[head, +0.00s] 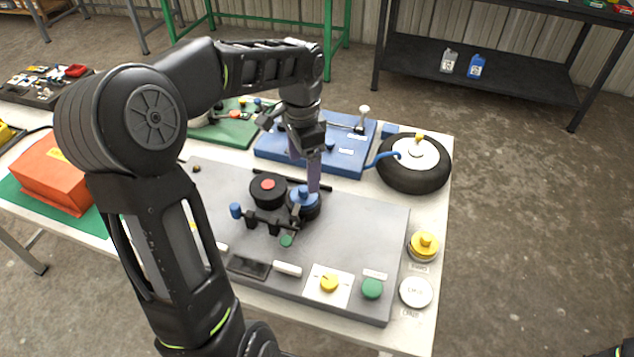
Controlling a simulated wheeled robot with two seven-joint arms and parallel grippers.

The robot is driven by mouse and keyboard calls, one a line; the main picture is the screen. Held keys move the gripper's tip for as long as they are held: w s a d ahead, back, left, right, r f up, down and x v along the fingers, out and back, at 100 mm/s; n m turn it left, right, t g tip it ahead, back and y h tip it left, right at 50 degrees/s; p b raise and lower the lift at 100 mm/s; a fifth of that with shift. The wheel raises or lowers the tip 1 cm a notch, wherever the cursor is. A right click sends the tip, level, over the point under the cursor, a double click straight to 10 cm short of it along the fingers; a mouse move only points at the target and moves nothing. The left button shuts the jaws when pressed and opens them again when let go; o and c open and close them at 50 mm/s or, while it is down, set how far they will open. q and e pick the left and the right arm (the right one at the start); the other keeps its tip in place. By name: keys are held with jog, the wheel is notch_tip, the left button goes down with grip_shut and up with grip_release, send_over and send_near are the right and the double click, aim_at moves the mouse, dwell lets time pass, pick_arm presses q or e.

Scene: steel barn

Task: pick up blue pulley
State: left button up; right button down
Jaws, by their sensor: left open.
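The blue pulley (301,196) sits on a dark round base on the grey board (375,235), right of a black drum with a red centre (267,189). My left gripper (307,185) points down just above and behind the pulley. Its purple-grey fingers are open, and one fingertip is close to the pulley's rear edge. I cannot tell whether it touches. The fingers partly hide the pulley's far side. My right gripper is not in view.
Black upright pegs and a blue cylinder (236,211) stand left of the pulley. Behind are a blue board (270,150) with a lever and a black tyre (413,172). A yellow knob (425,244) is at the right edge. The board's right part is clear.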

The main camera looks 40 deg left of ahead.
aim_at(304, 188)
pick_arm(q)
jog(key=shift+s, duration=0.15)
jog(key=shift+f, duration=1.3)
jog(key=shift+f+p, duration=0.4)
jog(key=shift+p, duration=0.05)
notch_tip(304, 188, down, 4)
jog(key=shift+r+p, duration=0.2)
jog(key=shift+p, duration=0.3)
jog(key=shift+f, duration=0.4)
jog(key=shift+c, duration=0.4)
jog(key=c, duration=1.5)
